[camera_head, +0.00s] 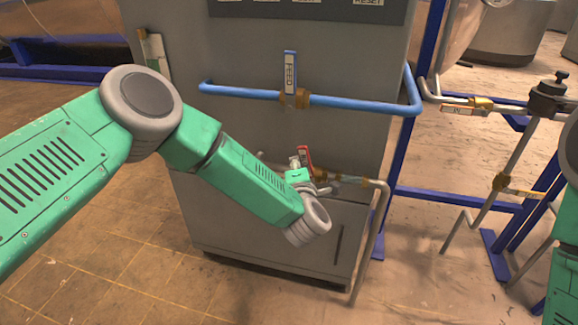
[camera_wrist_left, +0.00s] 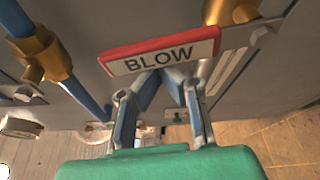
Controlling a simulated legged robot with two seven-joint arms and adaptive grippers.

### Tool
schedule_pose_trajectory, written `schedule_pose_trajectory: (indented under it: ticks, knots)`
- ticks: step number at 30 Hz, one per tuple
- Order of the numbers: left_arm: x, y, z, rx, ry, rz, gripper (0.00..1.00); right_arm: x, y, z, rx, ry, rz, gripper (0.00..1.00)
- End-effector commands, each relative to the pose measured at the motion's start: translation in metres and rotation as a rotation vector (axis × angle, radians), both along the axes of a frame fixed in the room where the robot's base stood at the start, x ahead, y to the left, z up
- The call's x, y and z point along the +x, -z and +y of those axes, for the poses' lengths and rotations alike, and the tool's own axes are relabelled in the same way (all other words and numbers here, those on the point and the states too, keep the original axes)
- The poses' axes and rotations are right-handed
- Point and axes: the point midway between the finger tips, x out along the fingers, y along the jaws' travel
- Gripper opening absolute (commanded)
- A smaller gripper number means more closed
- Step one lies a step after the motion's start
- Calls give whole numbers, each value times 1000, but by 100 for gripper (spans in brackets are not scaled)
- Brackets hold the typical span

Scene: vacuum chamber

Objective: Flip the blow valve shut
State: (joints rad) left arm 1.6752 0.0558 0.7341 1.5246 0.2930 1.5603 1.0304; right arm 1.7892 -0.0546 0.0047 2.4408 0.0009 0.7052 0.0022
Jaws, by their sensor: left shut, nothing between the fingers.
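The blow valve's handle (camera_head: 305,156) is a red lever that stands up from its brass body (camera_head: 319,174) on the lower pipe of the grey cabinet. In the left wrist view the handle (camera_wrist_left: 160,53), with a white BLOW label, lies across the picture, slightly tilted. My left gripper (camera_head: 297,161) is beside the handle, partly hidden by its own wrist. In the left wrist view its fingertips (camera_wrist_left: 160,74) come together just under the label's lower edge, with nothing between them. I cannot tell whether they touch the handle. My right gripper is out of view.
A blue pipe (camera_head: 350,102) with the upright blue FEED handle (camera_head: 290,72) runs above the blow valve. Blue frame posts (camera_head: 397,170) and more pipes with a black-topped valve (camera_head: 547,97) stand at the right. Open floor (camera_head: 110,235) lies left of the cabinet.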

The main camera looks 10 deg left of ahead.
Motion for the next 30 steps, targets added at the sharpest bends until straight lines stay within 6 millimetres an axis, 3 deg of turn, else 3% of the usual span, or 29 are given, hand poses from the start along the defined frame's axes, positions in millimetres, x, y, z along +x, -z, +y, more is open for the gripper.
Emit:
schedule_pose_trajectory:
  ticks: [6,30]
  knots:
    - [-1,-6,-13,144,3,-6,0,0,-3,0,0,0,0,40]
    - [-2,-9,-26,136,7,-5,0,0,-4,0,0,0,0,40]
